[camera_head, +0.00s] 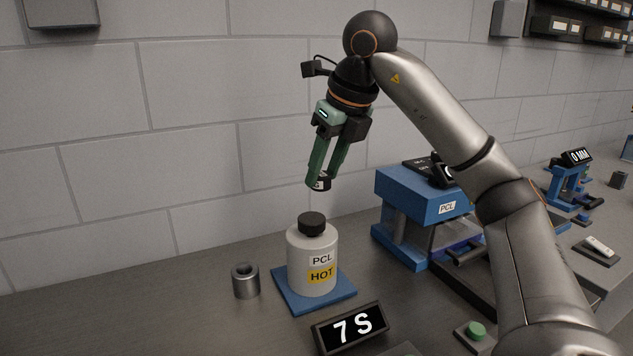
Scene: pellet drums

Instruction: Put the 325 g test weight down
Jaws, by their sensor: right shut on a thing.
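My right gripper (323,176) is high above the bench, in front of the wall, its green fingers pointing down. It is shut on a small dark thing with a pale label (320,184), which I take to be the test weight; its marking is too small to read and the fingers hide part of it. It hangs in the air above the black lid of a jar, clear of the bench. My left gripper is not in view.
A grey jar (312,262) marked PCL HOT stands on a blue pad (337,293). A hollow metal cylinder (245,281) stands left of it. A blue PCL machine (412,189) stands right. The bench's left is clear.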

